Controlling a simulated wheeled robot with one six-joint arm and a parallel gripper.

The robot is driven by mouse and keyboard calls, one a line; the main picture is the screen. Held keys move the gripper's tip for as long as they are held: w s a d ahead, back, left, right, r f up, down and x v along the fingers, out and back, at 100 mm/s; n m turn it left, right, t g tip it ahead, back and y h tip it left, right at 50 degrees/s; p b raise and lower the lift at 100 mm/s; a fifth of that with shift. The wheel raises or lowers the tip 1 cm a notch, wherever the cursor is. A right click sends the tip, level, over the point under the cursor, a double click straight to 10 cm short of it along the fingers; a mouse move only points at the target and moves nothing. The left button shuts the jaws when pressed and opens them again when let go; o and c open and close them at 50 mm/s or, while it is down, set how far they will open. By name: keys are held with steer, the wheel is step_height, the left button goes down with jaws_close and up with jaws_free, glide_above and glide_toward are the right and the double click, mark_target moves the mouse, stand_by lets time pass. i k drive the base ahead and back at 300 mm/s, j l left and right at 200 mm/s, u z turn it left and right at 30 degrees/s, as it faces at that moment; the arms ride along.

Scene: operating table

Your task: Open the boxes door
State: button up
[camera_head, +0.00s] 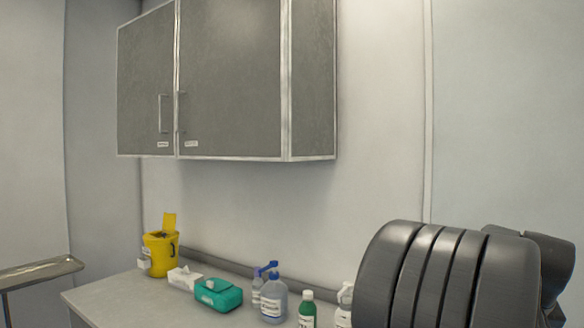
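A grey wall cabinet (312,80) with light metal edges hangs on the wall in the upper part of the head view. Its left door (143,75) and its wider right door (232,75) both look shut. A vertical bar handle (160,113) sits on the left door near the middle seam. The right door's handle (181,112) is just across the seam. Small white labels are at the lower edge of both doors. The cabinet's top is cut off by the frame. My gripper is not in view.
A counter (105,295) below holds a yellow bin (160,256), a white box (184,278), a teal pack (218,296), and several bottles, including a clear one (273,302) and a green one (307,312). A metal tray (40,270) is at left. Space before the doors looks clear.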

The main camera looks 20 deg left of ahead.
mark_target(231, 103)
steer(key=u, duration=1.1)
